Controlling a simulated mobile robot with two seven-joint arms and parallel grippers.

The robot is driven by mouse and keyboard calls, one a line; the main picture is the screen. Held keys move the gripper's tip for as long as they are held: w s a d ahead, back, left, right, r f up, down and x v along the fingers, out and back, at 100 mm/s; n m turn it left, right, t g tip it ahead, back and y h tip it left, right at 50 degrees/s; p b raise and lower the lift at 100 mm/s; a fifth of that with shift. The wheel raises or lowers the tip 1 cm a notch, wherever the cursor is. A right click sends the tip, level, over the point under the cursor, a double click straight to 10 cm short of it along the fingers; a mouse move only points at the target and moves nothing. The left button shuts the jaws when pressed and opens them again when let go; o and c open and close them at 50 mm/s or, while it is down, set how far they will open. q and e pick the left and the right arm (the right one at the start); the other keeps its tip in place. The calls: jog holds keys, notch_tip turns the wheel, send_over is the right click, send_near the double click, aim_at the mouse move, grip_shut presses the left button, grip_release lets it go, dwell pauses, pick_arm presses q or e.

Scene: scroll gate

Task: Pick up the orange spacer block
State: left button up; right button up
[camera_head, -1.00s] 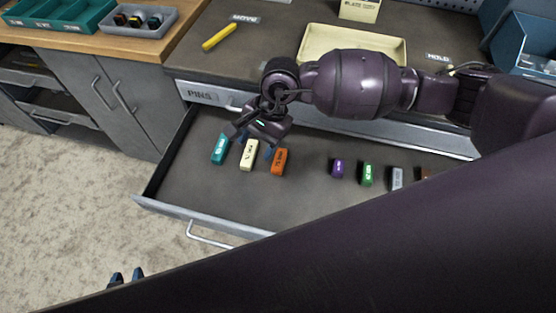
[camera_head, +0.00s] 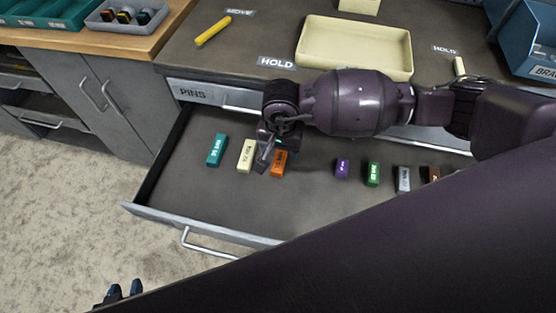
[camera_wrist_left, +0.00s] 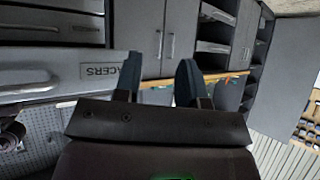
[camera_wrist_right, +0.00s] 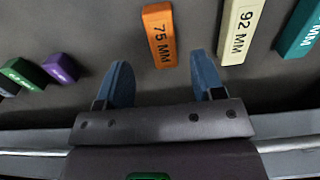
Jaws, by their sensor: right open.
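The orange spacer block (camera_head: 279,163), marked 75 MM, lies in the open drawer. In the right wrist view the orange block (camera_wrist_right: 160,34) is ahead of my right gripper (camera_wrist_right: 160,75), roughly between the lines of its two fingers and apart from them. My right gripper (camera_head: 267,158) is open and empty; in the head view it hangs over the drawer beside the orange block. My left gripper (camera_head: 122,290) is at the bottom left of the head view, outside the drawer. In the left wrist view its fingers (camera_wrist_left: 157,80) stand apart with nothing between them.
A cream 92 MM block (camera_head: 246,156) and a teal block (camera_head: 217,150) lie left of the orange one. Purple (camera_head: 342,168), green (camera_head: 373,174), grey (camera_head: 403,179) and brown blocks lie to the right. The drawer's front wall (camera_head: 200,228) borders them. A cream tray (camera_head: 355,45) is on the counter.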

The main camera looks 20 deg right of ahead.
aim_at(279, 160)
notch_tip(279, 160, down, 4)
jog(key=shift+a+f+b, duration=0.15)
jog(key=shift+b, duration=0.8)
jog(key=shift+f, duration=0.3)
jog(key=shift+w+r, duration=0.15)
pick_arm(q)
jog(key=f, duration=0.2)
jog(key=shift+s+f, duration=0.3)
pick_arm(e)
jog(key=c, duration=1.1)
